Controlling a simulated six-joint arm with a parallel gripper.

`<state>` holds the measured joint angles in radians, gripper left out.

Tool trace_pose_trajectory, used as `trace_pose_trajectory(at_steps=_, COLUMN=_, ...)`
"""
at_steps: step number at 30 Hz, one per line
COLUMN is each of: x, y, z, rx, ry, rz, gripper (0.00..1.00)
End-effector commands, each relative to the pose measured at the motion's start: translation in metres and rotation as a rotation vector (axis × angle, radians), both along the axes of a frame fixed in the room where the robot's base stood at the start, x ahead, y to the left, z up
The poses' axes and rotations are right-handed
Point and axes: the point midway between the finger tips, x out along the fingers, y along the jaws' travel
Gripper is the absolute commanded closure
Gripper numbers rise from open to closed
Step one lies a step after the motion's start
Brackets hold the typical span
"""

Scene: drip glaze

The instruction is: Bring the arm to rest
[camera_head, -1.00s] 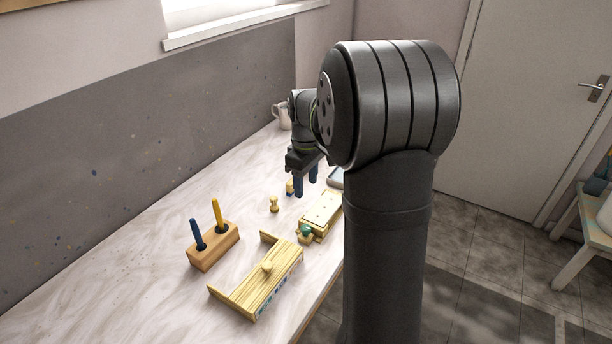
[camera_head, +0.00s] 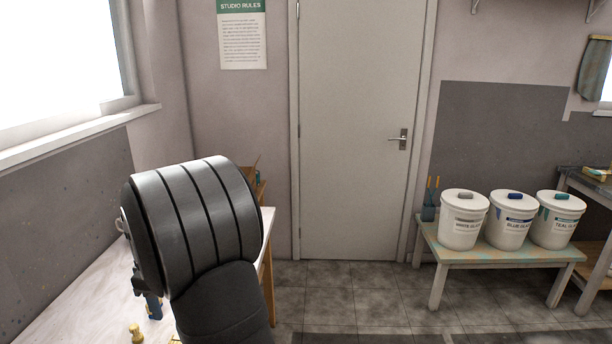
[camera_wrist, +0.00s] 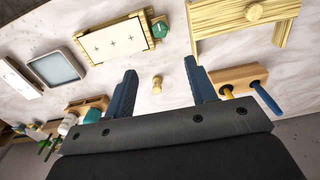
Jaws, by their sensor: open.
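My gripper (camera_wrist: 160,88) is open in the wrist view, its two dark blue fingers spread apart with nothing between them. A small pale wooden knob (camera_wrist: 157,85) shows in the gap, on the worktop beyond the fingertips and apart from them. In the head view my own dark arm link fills the lower left and hides most of the gripper. Only a bit of blue finger shows beside it, above the worktop (camera_head: 85,305). The small knob also shows in the head view (camera_head: 136,334), at the bottom edge.
The wrist view shows a wooden piece with a round knob (camera_wrist: 230,27), a pale board with crosses (camera_wrist: 113,44), a grey tray (camera_wrist: 56,66) and a tool block (camera_wrist: 240,75). In the head view, lidded buckets (camera_head: 508,220) stand on a low bench; floor before the door is clear.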

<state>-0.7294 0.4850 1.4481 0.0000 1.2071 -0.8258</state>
Motion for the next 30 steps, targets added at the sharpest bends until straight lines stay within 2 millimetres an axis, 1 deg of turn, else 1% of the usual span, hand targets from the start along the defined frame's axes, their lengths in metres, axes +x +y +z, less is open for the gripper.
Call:
trace_pose_trajectory(at_steps=3, x=-0.001, y=-0.001, z=-0.023, rx=-0.004, ry=0.005, rz=0.0, gripper=0.49)
trace_pose_trajectory(at_steps=18, x=-0.001, y=-0.001, z=-0.122, rx=-0.004, ry=0.004, rz=0.001, gripper=0.49)
trace_pose_trajectory(at_steps=21, x=-0.001, y=-0.001, z=-0.137, rx=-0.004, ry=0.004, rz=0.001, gripper=0.49)
trace_pose_trajectory(at_steps=24, x=-0.001, y=0.0, z=-0.148, rx=-0.002, ry=0.003, rz=0.001, gripper=0.49)
trace_pose_trajectory(at_steps=27, x=0.0, y=0.0, z=-0.155, rx=-0.001, ry=0.002, rz=0.001, gripper=0.49)
trace_pose_trajectory(at_steps=30, x=0.0, y=0.0, z=-0.158, rx=-0.001, ry=0.001, rz=0.001, gripper=0.49)
